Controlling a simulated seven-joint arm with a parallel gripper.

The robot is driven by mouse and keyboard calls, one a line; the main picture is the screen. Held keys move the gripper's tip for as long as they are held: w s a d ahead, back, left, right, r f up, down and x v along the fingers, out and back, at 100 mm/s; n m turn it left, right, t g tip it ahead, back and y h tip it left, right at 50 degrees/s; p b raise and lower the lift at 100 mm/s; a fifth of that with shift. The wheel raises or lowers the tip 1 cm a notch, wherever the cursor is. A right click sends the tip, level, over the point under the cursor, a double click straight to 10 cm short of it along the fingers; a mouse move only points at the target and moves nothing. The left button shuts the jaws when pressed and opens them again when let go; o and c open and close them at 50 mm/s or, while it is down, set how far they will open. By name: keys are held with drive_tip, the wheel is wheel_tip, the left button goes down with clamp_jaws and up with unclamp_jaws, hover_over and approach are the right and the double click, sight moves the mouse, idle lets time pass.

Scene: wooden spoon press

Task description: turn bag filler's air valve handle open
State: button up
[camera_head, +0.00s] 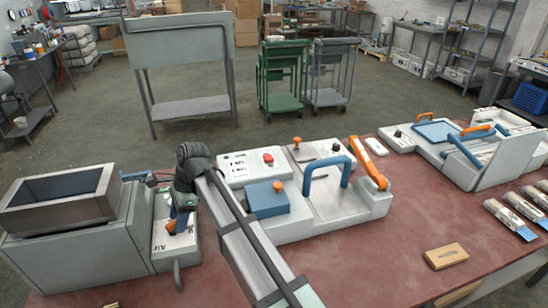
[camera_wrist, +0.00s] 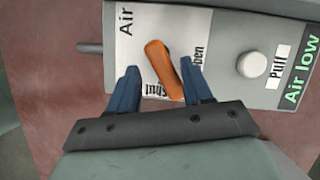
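The bag filler (camera_head: 85,250) is the grey machine with an open metal hopper at the left of the table in the head view. Its air valve handle (camera_wrist: 160,65) is orange and lies slanted over a white label plate with "Air", "shut" and "open" in the wrist view. The handle's orange also shows small in the head view (camera_head: 171,227). My gripper (camera_wrist: 160,72) is open, with one blue finger on each side of the handle. The right finger is very close to the handle's lower part; I cannot tell whether it touches.
Beside the valve are a white knob (camera_wrist: 252,65) marked "Puff" and an "Air low" label (camera_wrist: 300,80). A press with a blue handle (camera_head: 328,170) stands to the right of my arm.

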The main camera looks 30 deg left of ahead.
drive_tip(key=m, duration=0.2)
drive_tip(key=m+y, duration=0.1)
drive_tip(key=shift+s+d+t, duration=0.25)
drive_tip(key=shift+d+t, duration=0.15)
drive_tip(key=w+v, duration=0.1)
drive_tip(key=v, duration=1.3)
drive_tip(key=w+d+n+y, duration=0.1)
drive_tip(key=w+d, duration=0.5)
drive_tip(key=w, duration=0.3)
drive_tip(key=w+d+n, duration=0.1)
drive_tip(key=w+d, duration=0.6)
drive_tip(key=w, duration=0.3)
drive_tip(key=shift+d+f+n+t+y, duration=0.2)
drive_tip(key=shift+f+n+t+y, duration=0.15)
drive_tip(key=shift+n+t+y, duration=0.05)
drive_tip(key=shift+w, duration=0.1)
drive_tip(key=s+a+n+g+h, duration=0.15)
drive_tip(key=s+a+n, duration=0.25)
drive_tip(key=s+a, duration=1.4)
drive_tip(key=s+f+m, duration=0.1)
drive_tip(key=f, duration=0.3)
drive_tip(key=s+f+m, duration=0.1)
drive_tip(key=s+f, duration=0.1)
drive_tip(key=f, duration=0.2)
drive_tip(key=s+f+m+h, duration=0.1)
drive_tip(key=s+f+m, duration=0.1)
drive_tip(key=f, duration=0.2)
drive_tip(key=shift+s+f, duration=0.1)
drive_tip(key=shift+s, duration=0.15)
